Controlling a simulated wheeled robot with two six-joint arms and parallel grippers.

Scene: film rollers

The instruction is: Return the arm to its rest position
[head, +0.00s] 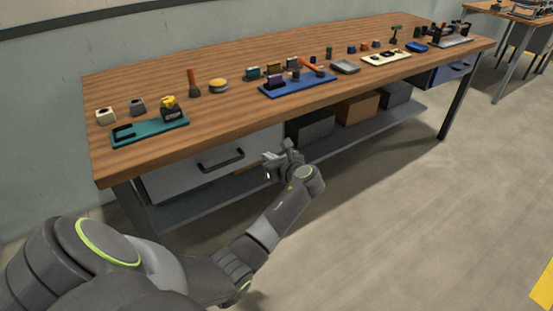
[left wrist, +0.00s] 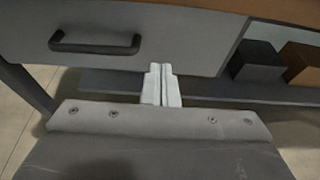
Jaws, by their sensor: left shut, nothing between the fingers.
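My left arm comes in from the lower left of the head view. Its gripper (head: 272,168) is in front of the workbench, below the edge of the wooden top. In the left wrist view the two pale fingers (left wrist: 161,85) are together with nothing between them, in front of the grey drawer (left wrist: 120,40). The drawer's dark handle (left wrist: 95,44) is to the left of the fingers in that view. My right gripper is not in view.
The wooden workbench (head: 240,122) holds a teal tray (head: 150,132), a blue tray (head: 300,85), a brush (head: 193,82) and several small parts. Boxes, one of them brown (head: 357,108), stand on the shelf underneath.

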